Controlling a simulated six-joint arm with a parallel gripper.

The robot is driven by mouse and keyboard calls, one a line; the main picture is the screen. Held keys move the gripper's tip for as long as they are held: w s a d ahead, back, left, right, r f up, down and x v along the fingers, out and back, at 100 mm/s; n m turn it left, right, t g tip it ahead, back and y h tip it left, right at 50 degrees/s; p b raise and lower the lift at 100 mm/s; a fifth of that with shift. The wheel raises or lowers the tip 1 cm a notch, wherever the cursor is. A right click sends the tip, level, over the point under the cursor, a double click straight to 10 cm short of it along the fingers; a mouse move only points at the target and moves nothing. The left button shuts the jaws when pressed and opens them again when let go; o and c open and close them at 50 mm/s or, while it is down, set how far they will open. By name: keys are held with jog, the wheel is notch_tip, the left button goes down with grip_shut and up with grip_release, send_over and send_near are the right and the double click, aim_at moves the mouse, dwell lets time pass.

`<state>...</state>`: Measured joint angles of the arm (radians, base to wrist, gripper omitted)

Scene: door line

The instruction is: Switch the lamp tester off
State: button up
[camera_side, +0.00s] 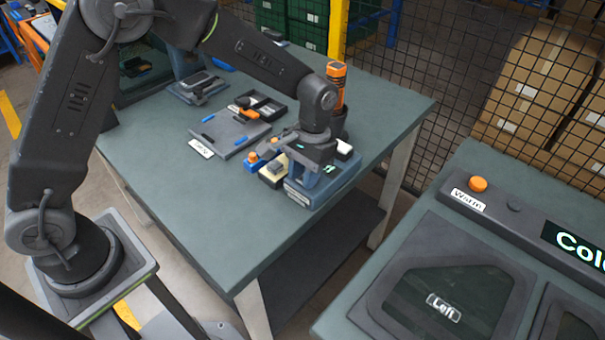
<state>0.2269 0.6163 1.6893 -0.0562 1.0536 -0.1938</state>
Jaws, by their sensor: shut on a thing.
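A blue box with a small label and green lit marks, seemingly the lamp tester (322,190), stands near the right front edge of the green table. My gripper (314,176) points down over it and is shut on a part of it. The part between the fingers, and any switch there, is hidden by the gripper. The label is too small to read.
A cream-topped block (272,172) and a small blue part with an orange knob (254,161) stand just left of the box. A grey labelled tray (229,134) lies farther left. An orange-topped tool (337,84) stands behind my wrist. The table's front left is clear.

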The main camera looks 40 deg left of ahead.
jog(key=shift+w+g, duration=0.1)
jog(key=shift+g, duration=0.3)
jog(key=o, duration=0.9)
jog(key=shift+r, duration=0.1)
jog(key=v, duration=1.3)
jog(key=shift+w+r, duration=0.1)
jog(key=shift+r, duration=0.3)
